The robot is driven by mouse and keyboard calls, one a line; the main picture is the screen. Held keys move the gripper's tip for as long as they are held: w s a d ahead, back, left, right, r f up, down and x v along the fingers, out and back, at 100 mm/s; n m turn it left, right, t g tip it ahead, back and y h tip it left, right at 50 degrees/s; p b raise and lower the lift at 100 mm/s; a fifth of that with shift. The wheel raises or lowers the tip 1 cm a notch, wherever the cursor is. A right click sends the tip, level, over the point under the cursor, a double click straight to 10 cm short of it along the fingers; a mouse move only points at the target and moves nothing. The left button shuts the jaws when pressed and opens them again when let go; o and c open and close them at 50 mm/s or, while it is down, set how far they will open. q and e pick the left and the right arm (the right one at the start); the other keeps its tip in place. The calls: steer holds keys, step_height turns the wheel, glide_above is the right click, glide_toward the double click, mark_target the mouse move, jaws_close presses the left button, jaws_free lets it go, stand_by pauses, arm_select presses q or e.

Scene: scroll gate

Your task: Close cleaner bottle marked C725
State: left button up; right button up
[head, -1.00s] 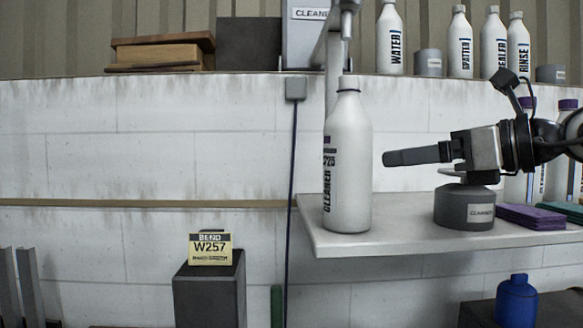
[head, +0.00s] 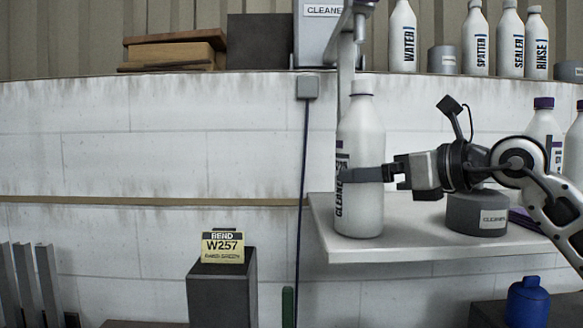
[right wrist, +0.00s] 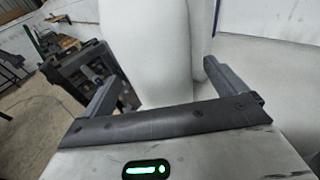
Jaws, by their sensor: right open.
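A white bottle (head: 362,130) stands upright on the pale shelf (head: 425,247). Its label reads CLEANER, with the number partly covered by my finger. In the right wrist view a white bottle body (right wrist: 163,50) shows between the two spread fingers; contact is unclear. My left gripper is out of view.
A dark grey round container (head: 478,215) labelled CLEANER sits on the shelf right of the bottle. A nozzle (head: 360,8) hangs above the bottle. Purple-capped bottles (head: 543,130) stand at the right. A yellow BEND W257 sign (head: 223,246) stands lower left.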

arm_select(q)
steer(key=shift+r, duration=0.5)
arm_select(e)
steer(key=shift+x, duration=1.6)
steer(key=c, duration=1.5)
steer(key=shift+r, duration=0.1)
steer(key=shift+r, duration=0.1)
